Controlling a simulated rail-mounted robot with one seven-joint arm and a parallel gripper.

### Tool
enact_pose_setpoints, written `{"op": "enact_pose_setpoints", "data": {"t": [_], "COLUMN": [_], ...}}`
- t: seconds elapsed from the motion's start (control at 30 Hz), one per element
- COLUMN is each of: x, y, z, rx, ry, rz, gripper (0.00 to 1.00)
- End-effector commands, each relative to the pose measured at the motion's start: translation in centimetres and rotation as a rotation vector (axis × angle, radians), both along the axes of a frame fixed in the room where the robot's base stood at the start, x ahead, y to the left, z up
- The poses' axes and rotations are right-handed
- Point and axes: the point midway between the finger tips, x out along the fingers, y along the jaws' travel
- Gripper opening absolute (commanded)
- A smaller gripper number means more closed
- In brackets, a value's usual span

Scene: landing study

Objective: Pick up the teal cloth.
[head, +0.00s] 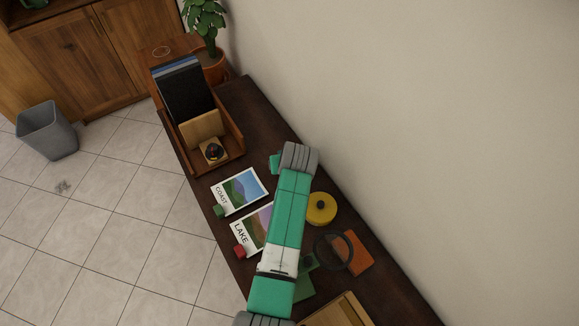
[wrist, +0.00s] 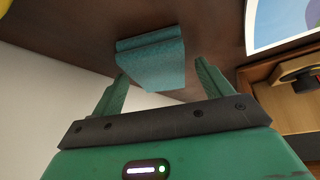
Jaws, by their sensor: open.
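The teal cloth (wrist: 152,58) shows in the wrist view as a thick folded bundle on the dark brown desk top. My gripper (wrist: 162,72) is open and empty, with one finger to the left of the cloth and one to the right. The cloth lies in line with the gap between the fingers, and I see no clear contact. How far the fingertips are from it is hard to tell. In the head view my arm reaches along the desk, and its end hides most of the gripper area. I cannot make out the cloth for certain there.
The desk (head: 258,108) runs along a wall. A wooden tray (head: 232,150) with folders stands beyond my gripper. COAST (head: 240,190) and LAKE (head: 246,232) cards, a green block (head: 219,211), a red block (head: 239,251), a yellow tin (head: 321,208) and a magnifier (head: 333,251) lie nearby.

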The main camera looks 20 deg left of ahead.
Motion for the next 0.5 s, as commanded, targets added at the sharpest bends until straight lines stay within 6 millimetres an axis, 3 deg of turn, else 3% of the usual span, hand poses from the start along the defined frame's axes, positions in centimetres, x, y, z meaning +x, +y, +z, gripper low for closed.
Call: {"op": "enact_pose_setpoints", "data": {"t": [0.2,0.43,0.5], "x": [0.06,0.04,0.05], "y": [0.02,0.01,0.01], "z": [0.02,0.03,0.03], "rx": [0.0,0.0,0.0], "ry": [0.0,0.0,0.0], "rz": [0.0,0.0,0.0], "gripper": [0.76,0.31,0.27]}}
